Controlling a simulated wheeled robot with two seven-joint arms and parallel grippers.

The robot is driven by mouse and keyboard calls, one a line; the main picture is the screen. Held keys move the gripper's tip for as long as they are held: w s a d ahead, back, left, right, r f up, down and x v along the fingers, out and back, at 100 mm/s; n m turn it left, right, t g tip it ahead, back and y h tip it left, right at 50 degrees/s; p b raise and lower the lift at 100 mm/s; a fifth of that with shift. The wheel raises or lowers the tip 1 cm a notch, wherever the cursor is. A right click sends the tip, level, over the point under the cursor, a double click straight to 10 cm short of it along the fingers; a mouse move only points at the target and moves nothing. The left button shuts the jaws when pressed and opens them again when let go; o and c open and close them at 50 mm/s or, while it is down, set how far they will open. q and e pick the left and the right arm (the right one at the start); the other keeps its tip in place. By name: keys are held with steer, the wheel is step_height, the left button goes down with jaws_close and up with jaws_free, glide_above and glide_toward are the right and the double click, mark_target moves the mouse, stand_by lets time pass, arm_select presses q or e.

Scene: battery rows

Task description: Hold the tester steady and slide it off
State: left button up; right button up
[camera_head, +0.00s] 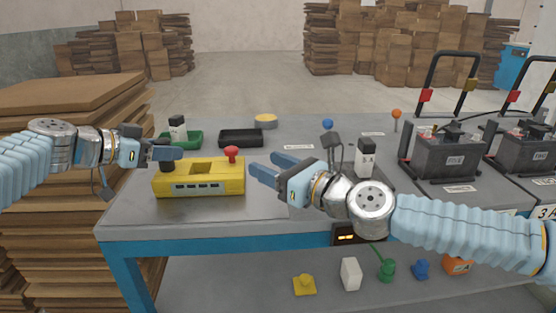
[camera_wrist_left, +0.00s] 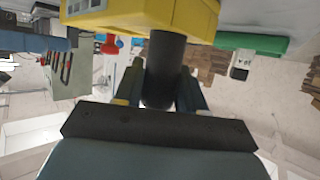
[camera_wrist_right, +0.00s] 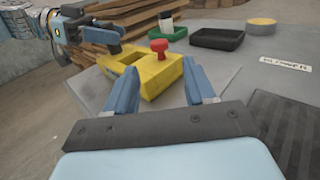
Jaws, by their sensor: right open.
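The yellow tester (camera_head: 212,187) sits on the grey table, with a red knob (camera_head: 232,153) on top and a black grip at its left end. My left gripper (camera_head: 172,154) is at that left end. In the left wrist view the black grip (camera_wrist_left: 166,60) stands between its fingers, which look closed against both sides. My right gripper (camera_head: 262,168) is open and empty, to the right of the tester, its fingers pointing towards it. In the right wrist view the red knob (camera_wrist_right: 158,46) and the tester (camera_wrist_right: 160,78) lie beyond the fingertips.
Behind the tester are a green tray (camera_head: 190,139) holding a black-and-white item, a black tray (camera_head: 241,138) and a yellow disc (camera_head: 265,121). Black batteries (camera_head: 450,157) with upright handles stand at the right. Another black-and-white item (camera_head: 365,157) stands behind my right arm.

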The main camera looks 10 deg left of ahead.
arm_select(q)
steer(key=o, duration=0.5)
steer(key=shift+o, duration=0.2)
steer(key=shift+s, duration=0.1)
steer(key=v, duration=1.2)
steer(key=shift+f, duration=0.15)
